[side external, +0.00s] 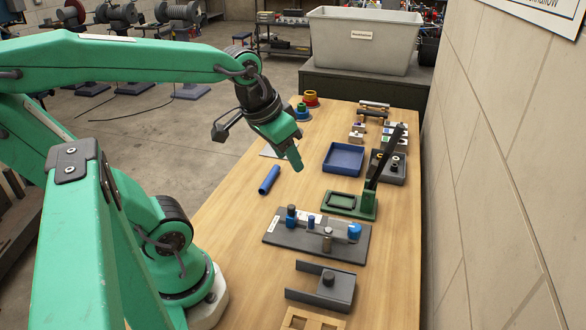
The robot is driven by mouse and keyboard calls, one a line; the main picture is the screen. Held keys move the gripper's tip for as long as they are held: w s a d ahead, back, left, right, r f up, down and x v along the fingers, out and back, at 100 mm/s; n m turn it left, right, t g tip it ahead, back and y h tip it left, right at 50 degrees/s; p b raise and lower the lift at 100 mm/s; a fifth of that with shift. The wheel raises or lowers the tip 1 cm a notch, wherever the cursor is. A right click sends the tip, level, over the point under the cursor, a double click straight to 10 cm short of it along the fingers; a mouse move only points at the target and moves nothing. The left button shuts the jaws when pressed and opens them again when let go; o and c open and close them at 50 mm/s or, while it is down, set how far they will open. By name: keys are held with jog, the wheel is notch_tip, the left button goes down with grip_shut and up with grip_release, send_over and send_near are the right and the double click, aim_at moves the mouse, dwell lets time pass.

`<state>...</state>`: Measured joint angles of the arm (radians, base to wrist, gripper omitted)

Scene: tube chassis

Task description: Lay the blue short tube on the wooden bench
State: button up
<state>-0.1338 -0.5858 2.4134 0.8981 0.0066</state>
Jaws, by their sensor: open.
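The blue short tube (269,179) lies on its side on the wooden bench (232,222), left of the middle, with clear wood around it. My gripper (297,163) is above the bench, to the upper right of the tube in the side external view, pointing down. It is open and apart from the tube. Its fingers overlap in this view, so the gap between them is hard to see.
A blue tray (344,159), a green lever press (352,203), a dark plate with fittings (300,238) and a grey bracket (322,284) stand along the right. Coloured round parts (310,98) are at the back. The left strip of bench is mostly clear.

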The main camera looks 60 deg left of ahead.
jog(key=shift+m+t+h, duration=0.3)
jog(key=shift+m+t, duration=0.1)
jog(key=shift+m, duration=0.3)
jog(key=shift+s+d+r, duration=0.1)
jog(key=shift+s+d, duration=0.6)
jog(key=shift+d, duration=0.15)
jog(key=shift+s+d, duration=0.65)
jog(key=shift+d, duration=0.2)
